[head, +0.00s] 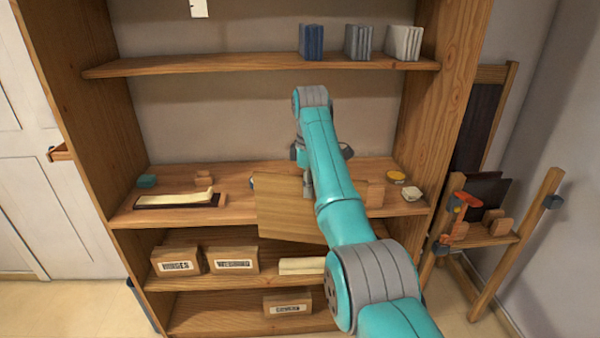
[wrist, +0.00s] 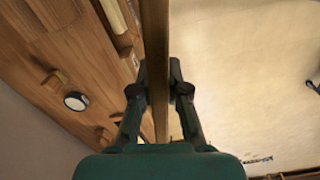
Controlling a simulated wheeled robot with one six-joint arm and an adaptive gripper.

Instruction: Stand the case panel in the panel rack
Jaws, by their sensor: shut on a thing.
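The case panel (head: 285,212) is a flat light-wood board held upright in front of the middle shelf, slightly tilted in the head view. My gripper (wrist: 160,92) is shut on it; in the wrist view the panel's thin edge (wrist: 155,45) runs between the two fingers. In the head view my arm hides most of the gripper and the panel's right side. A low wooden stand at the right holds a dark panel (head: 487,188) and wooden blocks (head: 497,222); I cannot tell for certain whether it is the panel rack.
Labelled boxes (head: 233,259) sit below. Books (head: 358,42) stand on the upper shelf.

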